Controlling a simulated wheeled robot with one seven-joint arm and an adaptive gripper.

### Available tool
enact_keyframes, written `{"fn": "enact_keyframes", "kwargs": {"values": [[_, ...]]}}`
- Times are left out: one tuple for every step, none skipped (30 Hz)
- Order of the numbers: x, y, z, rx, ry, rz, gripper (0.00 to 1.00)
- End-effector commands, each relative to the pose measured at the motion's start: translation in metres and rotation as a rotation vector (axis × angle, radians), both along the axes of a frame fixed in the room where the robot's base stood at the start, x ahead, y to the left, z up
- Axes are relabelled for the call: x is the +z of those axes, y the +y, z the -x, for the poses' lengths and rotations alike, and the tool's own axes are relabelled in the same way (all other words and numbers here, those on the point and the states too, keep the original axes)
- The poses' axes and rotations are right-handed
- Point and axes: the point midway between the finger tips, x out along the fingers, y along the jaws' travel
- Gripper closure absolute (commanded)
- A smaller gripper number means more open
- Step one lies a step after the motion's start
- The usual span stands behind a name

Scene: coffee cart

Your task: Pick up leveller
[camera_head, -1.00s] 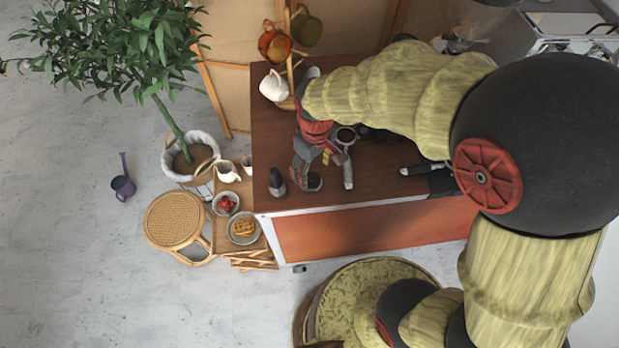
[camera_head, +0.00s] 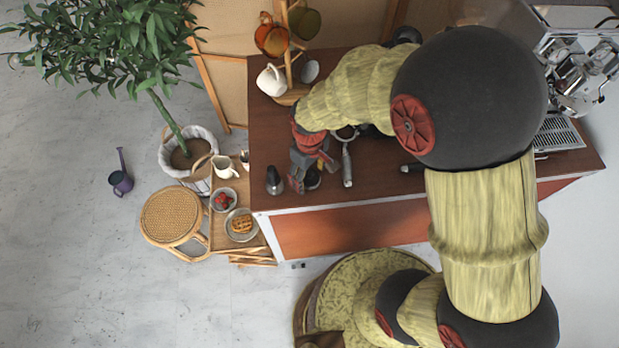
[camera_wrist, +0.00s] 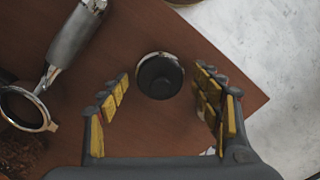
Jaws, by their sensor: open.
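The leveller (camera_wrist: 160,76), a round black piece with a silver rim, stands on the brown counter in the wrist view. I cannot tell the exact height of the fingertips above the counter.
A portafilter (camera_head: 347,165) lies just right of my gripper; its handle (camera_wrist: 76,36) shows at the wrist view's left. A dark upright tool (camera_head: 274,181) stands to the left near the counter's edge. A mug stand with a white mug (camera_head: 271,80) is behind.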

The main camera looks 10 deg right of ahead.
Motion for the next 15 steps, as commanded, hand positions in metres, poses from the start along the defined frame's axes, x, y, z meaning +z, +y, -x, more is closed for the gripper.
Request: {"fn": "enact_keyframes", "kwargs": {"values": [[0.0004, -0.0001, 0.0001, 0.0, 0.0, 0.0, 0.35], [0.0004, -0.0001, 0.0001, 0.0, 0.0, 0.0, 0.37], [0.0005, -0.0001, 0.0001, 0.0, 0.0, 0.0, 0.39], [0.0005, -0.0001, 0.0001, 0.0, 0.0, 0.0, 0.41], [0.0005, -0.0001, 0.0001, 0.0, 0.0, 0.0, 0.43], [0.0005, -0.0001, 0.0001, 0.0, 0.0, 0.0, 0.45], [0.0005, -0.0001, 0.0001, 0.0, 0.0, 0.0, 0.47], [0.0006, -0.0001, 0.0001, 0.0, 0.0, 0.0, 0.48], [0.0006, -0.0001, 0.0001, 0.0, 0.0, 0.0, 0.51], [0.0006, -0.0001, 0.0002, 0.0, 0.0, 0.0, 0.52], [0.0006, -0.0001, 0.0002, 0.0, 0.0, 0.0, 0.54], [0.0006, -0.0001, 0.0002, 0.0, 0.0, 0.0, 0.56], [0.0006, -0.0001, 0.0002, 0.0, 0.0, 0.0, 0.58], [0.0006, -0.0001, 0.0002, 0.0, 0.0, 0.0, 0.6], [0.0006, -0.0001, 0.0002, 0.0, 0.0, 0.0, 0.62]]}}
